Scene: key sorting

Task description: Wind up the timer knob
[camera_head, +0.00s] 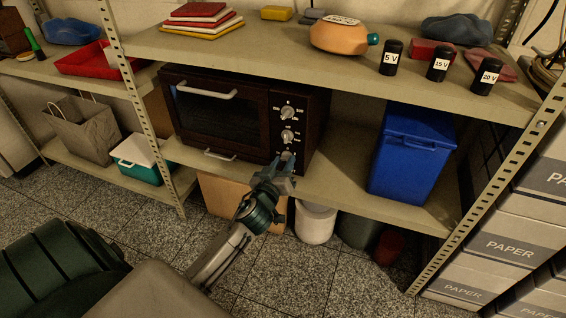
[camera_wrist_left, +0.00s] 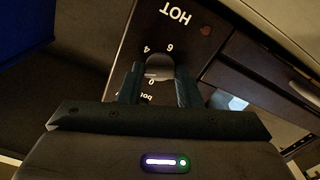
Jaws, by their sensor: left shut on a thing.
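A dark brown oven (camera_head: 245,120) stands on the middle shelf, with a column of pale knobs on its right panel. The upper knob (camera_head: 287,112) and middle knob (camera_head: 287,136) are uncovered. My left gripper (camera_head: 285,165) is at the lowest knob, the timer knob, and partly covers it. In the left wrist view the timer knob (camera_wrist_left: 158,68) sits between the two fingers, which are shut on it. Upside-down markings 0, 4, 6 and HOT show around it, with a small red spot near HOT. My right gripper is in neither view.
A blue bin (camera_head: 411,150) stands right of the oven on the same shelf. The upper shelf (camera_head: 240,48) runs above the oven. A white bucket (camera_head: 315,222) and a cardboard box (camera_head: 222,198) are below. Tiled floor lies in front.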

